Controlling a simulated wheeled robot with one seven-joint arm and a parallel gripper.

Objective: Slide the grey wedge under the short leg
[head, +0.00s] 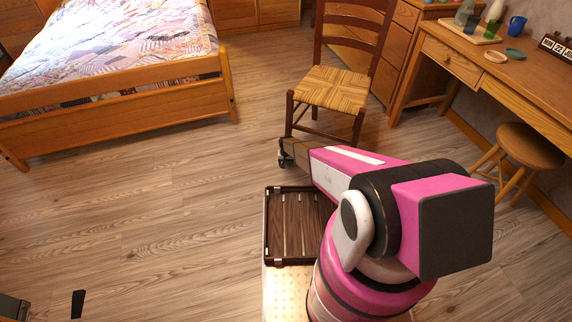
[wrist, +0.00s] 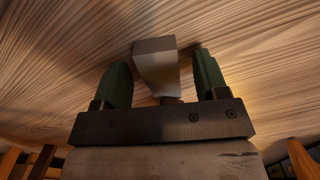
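In the wrist view the grey wedge (wrist: 157,66) lies on the wood floor between the two green fingers of my gripper (wrist: 163,78). The fingers are apart, with a clear gap on the wedge's right side; contact on the left cannot be told. In the head view my gripper (head: 284,153) is low at the front left leg of the dark wooden chair (head: 331,88) with a woven seat. The wedge does not show there. I cannot tell which leg is short.
A bed (head: 120,60) with a patchwork quilt stands at the left. A desk (head: 500,62) with small items and a round stool (head: 532,148) are at the right. A small black object (head: 78,304) is at lower left. The floor between bed and chair is clear.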

